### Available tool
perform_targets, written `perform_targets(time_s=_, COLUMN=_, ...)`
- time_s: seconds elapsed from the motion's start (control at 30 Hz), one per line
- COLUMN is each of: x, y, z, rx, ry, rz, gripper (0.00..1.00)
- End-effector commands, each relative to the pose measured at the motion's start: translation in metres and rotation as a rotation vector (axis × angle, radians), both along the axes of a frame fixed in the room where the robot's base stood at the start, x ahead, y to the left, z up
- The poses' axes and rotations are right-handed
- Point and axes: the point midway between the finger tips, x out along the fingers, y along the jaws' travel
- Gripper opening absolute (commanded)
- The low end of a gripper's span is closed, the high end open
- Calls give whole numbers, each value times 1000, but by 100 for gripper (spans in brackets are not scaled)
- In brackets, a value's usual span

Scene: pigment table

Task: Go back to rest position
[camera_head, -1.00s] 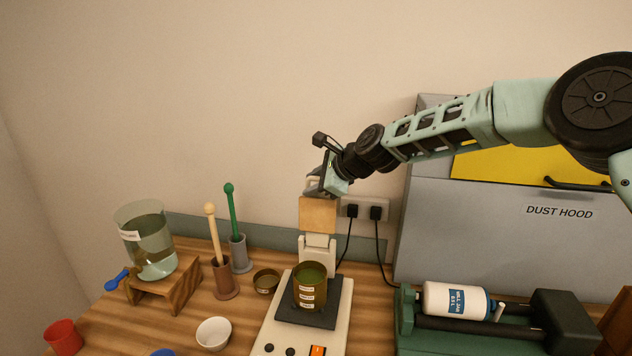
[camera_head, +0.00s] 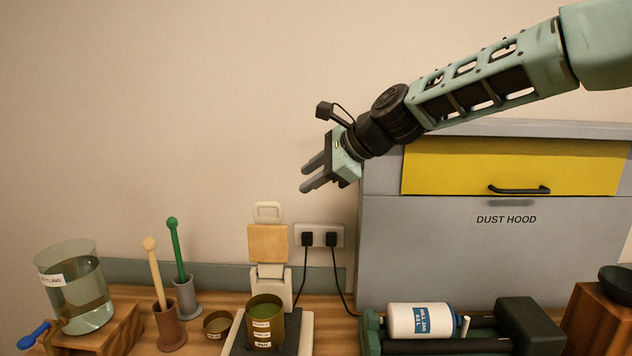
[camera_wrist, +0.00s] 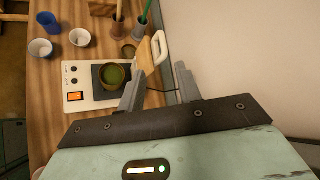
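My gripper (camera_head: 308,178) hangs in the air in front of the wall, above and to the right of the scale's wooden panel. Its two grey fingers are apart with nothing between them. In the wrist view my gripper (camera_wrist: 158,82) also shows open and empty, with its fingers spread over the table. My arm reaches in from the upper right, in front of the grey dust hood (camera_head: 480,260).
The scale (camera_head: 307,330) bears a brown jar of green pigment (camera_head: 265,325); its wooden panel (camera_head: 268,243) stands upright behind. A settling jar (camera_head: 80,295), two pestles in holders, and a jar mill (camera_head: 470,345) line the table. The air left of my gripper is free.

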Motion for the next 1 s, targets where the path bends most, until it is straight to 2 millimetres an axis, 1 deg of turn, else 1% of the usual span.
perform_targets(time_s=0.13, x=-4, y=-7, z=6, rx=0, ry=-2, rz=-1, gripper=34)
perform_targets(time_s=0.47, x=-5, y=-8, z=8, rx=0, ry=-1, rz=0, gripper=34)
perform_targets(time_s=0.57, x=-15, y=-4, z=1, rx=-31, ry=-16, rz=35, gripper=34)
perform_targets(time_s=0.67, x=-46, y=4, z=-19, rx=-129, ry=-66, rz=147, gripper=34)
perform_targets(time_s=0.77, x=-99, y=8, z=-52, rx=-296, ry=-155, rz=352, gripper=34)
perform_targets(time_s=0.8, x=-125, y=6, z=-68, rx=-369, ry=-196, rz=455, gripper=34)
perform_targets(time_s=0.87, x=-163, y=-1, z=-90, rx=-478, ry=-259, rz=617, gripper=34)
perform_targets(time_s=0.9, x=-187, y=-8, z=-105, rx=-545, ry=-298, rz=725, gripper=34)
perform_targets(time_s=0.97, x=-223, y=-23, z=-125, rx=-638, ry=-355, rz=894, gripper=34)
perform_targets(time_s=1.0, x=-246, y=-35, z=-138, rx=-693, ry=-390, rz=1010, gripper=34)
